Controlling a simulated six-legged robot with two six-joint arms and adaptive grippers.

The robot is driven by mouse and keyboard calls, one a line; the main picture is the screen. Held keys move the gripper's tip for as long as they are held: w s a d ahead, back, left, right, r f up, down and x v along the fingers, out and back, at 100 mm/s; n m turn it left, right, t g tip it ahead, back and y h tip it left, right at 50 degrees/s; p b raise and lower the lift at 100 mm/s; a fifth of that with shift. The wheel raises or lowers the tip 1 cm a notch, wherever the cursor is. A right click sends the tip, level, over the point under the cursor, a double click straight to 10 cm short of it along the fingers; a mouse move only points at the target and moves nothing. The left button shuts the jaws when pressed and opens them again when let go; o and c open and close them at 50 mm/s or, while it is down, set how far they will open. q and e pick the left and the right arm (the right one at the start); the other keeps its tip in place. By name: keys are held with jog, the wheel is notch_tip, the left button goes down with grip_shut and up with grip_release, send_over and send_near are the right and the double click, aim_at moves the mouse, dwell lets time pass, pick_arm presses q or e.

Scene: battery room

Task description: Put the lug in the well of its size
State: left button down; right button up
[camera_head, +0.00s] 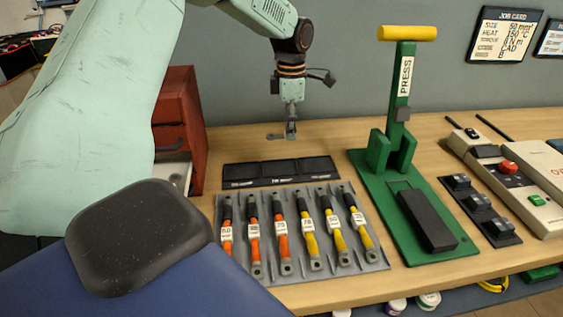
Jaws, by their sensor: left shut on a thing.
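My left gripper (291,133) comes down from the top of the view, its fingers close together. It is shut on a small grey metal lug (274,136), whose flat end sticks out to the left. The lug is behind the black tray of three wells (280,181) in this view; its exact height above the bench is hard to judge. The wells lie side by side and look empty. Each has a small label on its front edge, too small to read. My right gripper is not in view.
In front of the wells is a grey rack (318,274) of orange and yellow cables with number tags. A green press (400,160) stands to the right. A red cabinet (180,110) with an open drawer is at left. A job card (503,36) reading 50 mm² hangs on the wall.

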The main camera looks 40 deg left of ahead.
aim_at(289, 168)
pick_arm(q)
jog(key=shift+n, duration=0.5)
jog(key=f, duration=0.5)
jog(key=shift+w+a+f+b, duration=0.15)
jog(key=shift+a+f+b, duration=0.15)
jog(key=shift+b, duration=0.1)
jog(key=f, duration=0.4)
jog(key=shift+a+f+b, duration=0.25)
jog(key=shift+b, duration=0.15)
jog(key=shift+d+f, duration=0.1)
jog(key=shift+f, duration=0.1)
jog(key=shift+w+r, duration=0.1)
jog(key=shift+w+f, duration=0.1)
jog(key=shift+f, duration=0.1)
jog(key=c, duration=1.7)
grip_release()
jog(key=shift+o, duration=0.9)
jog(key=shift+r, duration=0.1)
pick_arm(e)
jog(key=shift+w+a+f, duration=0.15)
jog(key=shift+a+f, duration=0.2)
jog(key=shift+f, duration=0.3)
